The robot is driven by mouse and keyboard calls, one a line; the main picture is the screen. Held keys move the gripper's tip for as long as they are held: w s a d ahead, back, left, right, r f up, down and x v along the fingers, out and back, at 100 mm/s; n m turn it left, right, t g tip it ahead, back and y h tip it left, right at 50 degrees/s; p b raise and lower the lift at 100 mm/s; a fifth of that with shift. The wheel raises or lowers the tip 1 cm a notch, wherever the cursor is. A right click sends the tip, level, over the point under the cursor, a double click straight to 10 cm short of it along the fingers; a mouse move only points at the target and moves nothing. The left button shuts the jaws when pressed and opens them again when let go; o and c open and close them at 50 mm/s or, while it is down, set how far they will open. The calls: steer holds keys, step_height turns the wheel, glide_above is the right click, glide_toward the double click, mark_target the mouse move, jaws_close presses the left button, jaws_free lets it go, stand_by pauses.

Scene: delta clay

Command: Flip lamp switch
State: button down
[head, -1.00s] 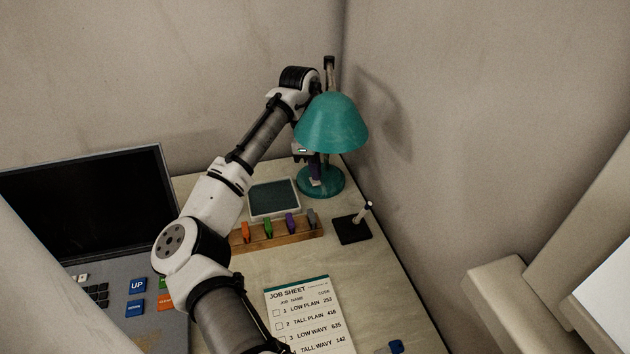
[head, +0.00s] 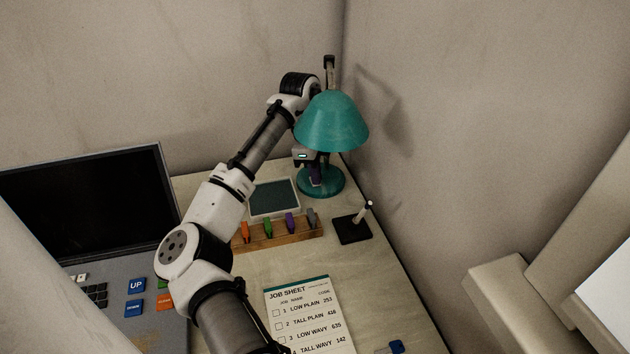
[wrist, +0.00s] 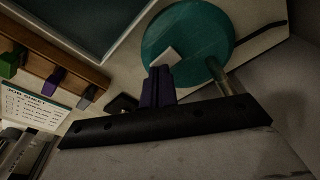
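The teal desk lamp (head: 331,122) stands in the back corner of the desk on a round teal base (head: 334,184). The base also shows in the wrist view (wrist: 208,32), with a pale block-like switch (wrist: 165,55) on it. My gripper (wrist: 157,70) has its dark purple fingers together, with nothing seen between them. Its tips are right at the switch's near edge; I cannot tell whether they touch. In the head view my gripper (head: 314,183) reaches down under the shade at the base, and the switch is hidden there.
A wooden rack (head: 276,233) with several coloured markers and a dark-screened tablet (head: 273,198) lie left of the lamp. A black stand (head: 352,229) with a white stick is in front. The job sheet (head: 299,318) lies nearer. Walls (head: 450,120) close off the corner.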

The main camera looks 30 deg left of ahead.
step_height(320, 180, up, 7)
steer(key=p, duration=0.6)
steer(key=shift+f, duration=0.1)
stand_by(0.7)
